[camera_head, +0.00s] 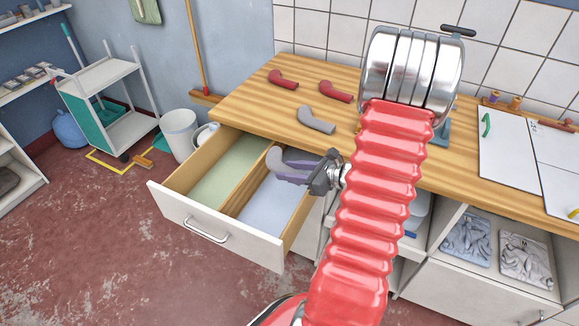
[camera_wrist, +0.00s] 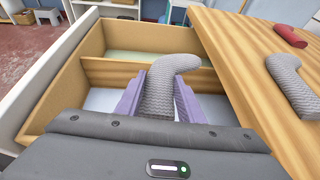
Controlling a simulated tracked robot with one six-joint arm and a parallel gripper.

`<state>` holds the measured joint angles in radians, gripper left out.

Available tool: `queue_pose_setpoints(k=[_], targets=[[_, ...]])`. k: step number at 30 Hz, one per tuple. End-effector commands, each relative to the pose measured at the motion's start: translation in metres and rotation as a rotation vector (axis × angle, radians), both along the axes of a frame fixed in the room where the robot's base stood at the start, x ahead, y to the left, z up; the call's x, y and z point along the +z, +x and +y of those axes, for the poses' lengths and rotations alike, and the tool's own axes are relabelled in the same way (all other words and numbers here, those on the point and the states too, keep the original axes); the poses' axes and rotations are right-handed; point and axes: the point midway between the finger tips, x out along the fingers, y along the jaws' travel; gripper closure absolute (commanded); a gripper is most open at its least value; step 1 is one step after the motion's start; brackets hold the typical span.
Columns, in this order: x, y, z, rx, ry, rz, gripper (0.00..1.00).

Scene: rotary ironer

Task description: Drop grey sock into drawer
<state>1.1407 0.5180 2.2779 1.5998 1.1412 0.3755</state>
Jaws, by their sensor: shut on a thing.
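My gripper (camera_head: 302,175) is shut on a grey sock (camera_head: 285,160) and holds it above the open drawer (camera_head: 185,209). In the wrist view the same grey sock (camera_wrist: 162,90) stands up between the purple fingers (camera_wrist: 160,107). The drawer has a wooden divider (camera_head: 246,188). One compartment has a pale green floor (camera_head: 226,170), the other a pale blue-grey floor (camera_head: 272,207). The sock is over the blue-grey compartment, nearest the tabletop. A second grey sock (camera_head: 316,120) lies on the wooden tabletop (camera_head: 250,105).
Two red socks (camera_head: 283,80) (camera_head: 335,91) lie on the tabletop. A white bin (camera_head: 180,134) and a white cart (camera_head: 104,95) are beyond the drawer. The floor in front of the drawer is clear.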

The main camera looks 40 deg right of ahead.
Motion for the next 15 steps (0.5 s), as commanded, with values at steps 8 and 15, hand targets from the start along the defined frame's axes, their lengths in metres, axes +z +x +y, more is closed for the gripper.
queue_pose_setpoints(k=[8, 15], targets=[[-0.0028, -0.0003, -0.0004, -0.001, 0.000, 0.000, 0.86], [-0.0026, -0.0004, -0.0005, -0.001, 0.000, 0.000, 0.54]])
